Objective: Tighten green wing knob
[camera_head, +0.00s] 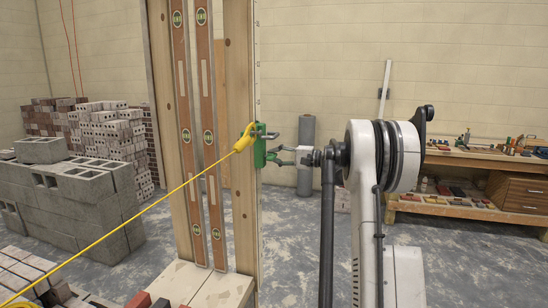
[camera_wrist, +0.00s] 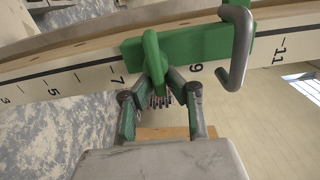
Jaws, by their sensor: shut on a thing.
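A green clamp body (camera_wrist: 195,45) sits across a wooden pole marked with a number scale in the wrist view. It also shows on the post in the head view (camera_head: 259,154). The green wing knob (camera_wrist: 153,58) stands out from the clamp, upright in the wrist view. My gripper (camera_wrist: 158,80) is shut on the wing knob, with one finger on each side of it. In the head view my gripper (camera_head: 273,154) reaches the clamp from the right. The knob is too small there to tell apart from the clamp.
A bent grey rod (camera_wrist: 236,50) juts from the clamp right of the knob. A yellow line (camera_head: 130,215) runs from a yellow piece (camera_head: 247,136) at the clamp to the lower left. Two spirit levels (camera_head: 209,120) stand left of the pole. A workbench (camera_head: 470,205) stands at right.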

